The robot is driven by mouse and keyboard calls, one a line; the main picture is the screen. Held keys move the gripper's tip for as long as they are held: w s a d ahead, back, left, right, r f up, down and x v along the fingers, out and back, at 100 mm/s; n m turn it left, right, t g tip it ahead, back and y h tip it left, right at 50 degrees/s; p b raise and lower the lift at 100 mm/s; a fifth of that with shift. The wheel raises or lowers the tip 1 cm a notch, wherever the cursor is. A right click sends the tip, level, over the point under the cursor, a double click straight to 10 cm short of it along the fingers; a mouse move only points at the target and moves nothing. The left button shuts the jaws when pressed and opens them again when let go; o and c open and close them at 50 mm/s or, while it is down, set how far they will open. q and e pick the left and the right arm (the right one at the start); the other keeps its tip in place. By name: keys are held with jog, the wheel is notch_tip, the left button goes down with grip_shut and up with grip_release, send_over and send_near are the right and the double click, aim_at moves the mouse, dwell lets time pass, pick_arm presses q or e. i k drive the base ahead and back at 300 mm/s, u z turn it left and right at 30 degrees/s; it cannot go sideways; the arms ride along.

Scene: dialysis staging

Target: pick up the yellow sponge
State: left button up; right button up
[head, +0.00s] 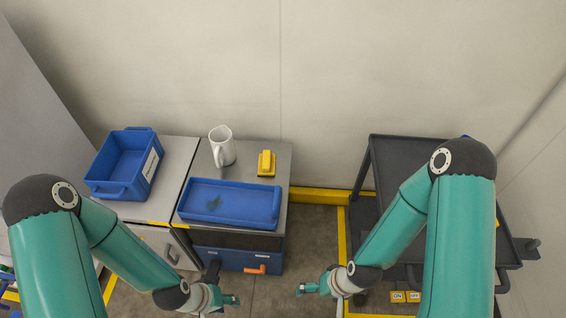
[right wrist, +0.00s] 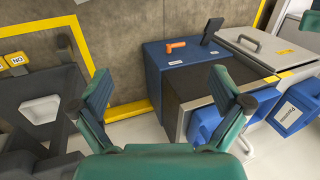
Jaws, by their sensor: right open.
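I do not make out the sponge in that view.
A blue bin (head: 104,188) with a label stands on the left cabinet. A dark cart (head: 405,150) stands on the right. An orange handle (head: 256,269) sticks out at the cabinet's lower front. Floor between cabinet and cart is clear. A wall rises behind.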

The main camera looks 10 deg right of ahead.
aim_at(267, 160)
jog(key=u, duration=1.25)
jog(key=i, duration=0.15)
jog(key=z, duration=2.9)
jog(key=k, duration=0.95)
jog(key=u, duration=1.2)
jog(key=i, duration=0.95)
jog(key=u, duration=0.05)
